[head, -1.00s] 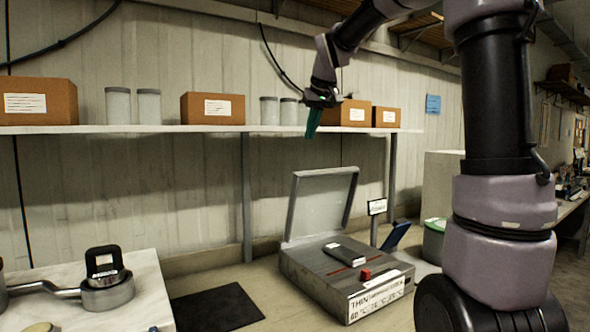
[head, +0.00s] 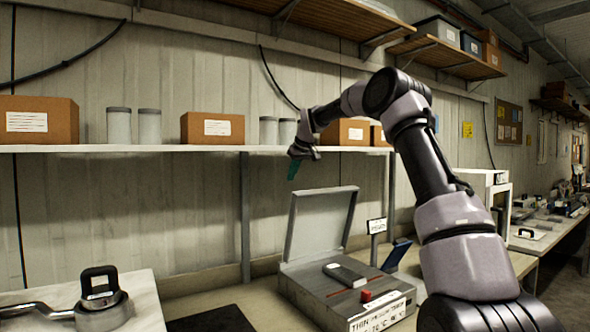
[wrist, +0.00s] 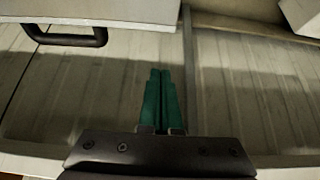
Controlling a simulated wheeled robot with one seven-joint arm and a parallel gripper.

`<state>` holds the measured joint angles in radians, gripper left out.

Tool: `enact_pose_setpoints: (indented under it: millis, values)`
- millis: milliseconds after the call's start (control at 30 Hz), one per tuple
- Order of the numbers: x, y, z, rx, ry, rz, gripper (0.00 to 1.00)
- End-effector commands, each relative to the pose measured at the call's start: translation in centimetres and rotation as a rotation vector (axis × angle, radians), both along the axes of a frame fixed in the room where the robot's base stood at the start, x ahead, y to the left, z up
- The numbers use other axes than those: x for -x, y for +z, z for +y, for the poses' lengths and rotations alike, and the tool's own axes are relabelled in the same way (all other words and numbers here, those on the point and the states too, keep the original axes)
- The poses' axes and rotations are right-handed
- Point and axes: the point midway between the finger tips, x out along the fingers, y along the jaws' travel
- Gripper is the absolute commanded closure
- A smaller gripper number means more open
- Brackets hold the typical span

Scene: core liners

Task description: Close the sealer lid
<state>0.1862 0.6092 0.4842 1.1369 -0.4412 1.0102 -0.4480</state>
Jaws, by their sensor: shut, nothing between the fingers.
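The sealer (head: 345,290) is a grey box on the bench, with a red knob and a white label on its front. Its lid (head: 320,225) stands open, upright and tilted slightly back, hinged at the rear. My gripper (head: 293,171) hangs above and slightly left of the lid's top edge, apart from it, with teal fingers pointing down. In the wrist view my gripper (wrist: 160,73) has its fingers together with nothing between them. A black handle (wrist: 68,40) on a pale edge shows at upper left there; I cannot tell whether it belongs to the lid.
A shelf (head: 150,149) with boxes and canisters runs behind my gripper. A small sign (head: 376,226) and a blue tilted panel (head: 397,255) stand right of the sealer. A dark mat (head: 212,320) lies to its left. A black-handled weight (head: 100,290) sits on the left table.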

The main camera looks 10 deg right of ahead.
Motion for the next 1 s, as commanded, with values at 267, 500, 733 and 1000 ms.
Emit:
enact_pose_setpoints:
  millis: [267, 500, 733, 1000]
  values:
    - [-1.1, -3.7, 0.4, 0.001, -0.001, -0.002, 1.0]
    - [1.0, -4.3, -0.4, -0.001, -0.001, -0.001, 1.0]
    - [1.4, -4.5, -0.5, -0.001, -0.001, 0.0, 1.0]
    - [1.4, -4.5, -0.5, -0.002, -0.001, -0.003, 1.0]
